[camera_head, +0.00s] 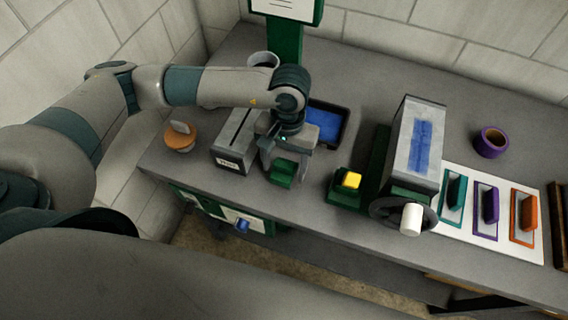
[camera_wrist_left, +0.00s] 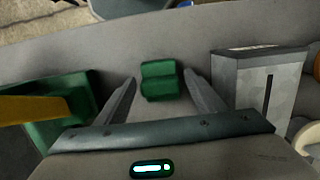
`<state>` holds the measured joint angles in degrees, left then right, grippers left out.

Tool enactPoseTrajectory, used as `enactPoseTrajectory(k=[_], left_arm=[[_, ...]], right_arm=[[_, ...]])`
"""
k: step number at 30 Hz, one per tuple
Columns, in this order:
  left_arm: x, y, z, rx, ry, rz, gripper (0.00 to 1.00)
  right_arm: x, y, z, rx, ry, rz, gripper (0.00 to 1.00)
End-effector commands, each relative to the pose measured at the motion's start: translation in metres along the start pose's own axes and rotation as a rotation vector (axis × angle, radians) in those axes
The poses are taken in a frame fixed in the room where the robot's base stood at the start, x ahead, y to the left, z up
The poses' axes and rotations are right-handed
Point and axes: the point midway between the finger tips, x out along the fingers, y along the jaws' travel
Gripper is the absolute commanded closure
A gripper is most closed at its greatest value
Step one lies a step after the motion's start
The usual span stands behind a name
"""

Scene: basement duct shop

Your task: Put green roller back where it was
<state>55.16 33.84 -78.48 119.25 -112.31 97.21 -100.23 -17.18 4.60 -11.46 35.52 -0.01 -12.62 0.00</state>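A small dark green block-like piece (camera_head: 281,174), the only loose green thing that fits the green roller, sits on the bench near its front edge. In the left wrist view the green piece (camera_wrist_left: 158,80) shows a stepped shape between my left gripper's fingers, with a gap on both sides. My left gripper (camera_head: 285,155) points down over it, open, in the head view; its two fingers also show in the left wrist view (camera_wrist_left: 161,90). Whether the fingertips reach down beside the piece is hard to tell. My right gripper is not in view.
A grey slotted box (camera_head: 232,150) stands close left of the gripper. A blue-lined tray (camera_head: 327,126) is behind. A green base with a yellow button (camera_head: 350,180) and a cranked grey machine (camera_head: 413,150) stand right. A white board (camera_head: 468,236) holds teal, purple and orange tools.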

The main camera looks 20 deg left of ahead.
Motion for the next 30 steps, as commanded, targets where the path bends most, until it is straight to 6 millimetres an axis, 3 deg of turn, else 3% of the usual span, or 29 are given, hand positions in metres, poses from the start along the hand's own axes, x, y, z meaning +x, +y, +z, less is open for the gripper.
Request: enactPoseTrajectory(k=[12, 14, 30], left_arm=[[-0.005, 0.0, 0.001, 0.0, 0.0, 0.0, 0.38], [-0.006, 0.0, -0.001, 0.0, 0.003, 0.001, 0.38], [-0.094, 0.0, -0.001, 0.002, 0.005, 0.001, 0.38]], right_arm=[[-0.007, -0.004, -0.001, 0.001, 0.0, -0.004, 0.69], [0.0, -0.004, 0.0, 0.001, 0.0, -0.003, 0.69], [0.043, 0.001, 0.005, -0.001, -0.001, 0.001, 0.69]])
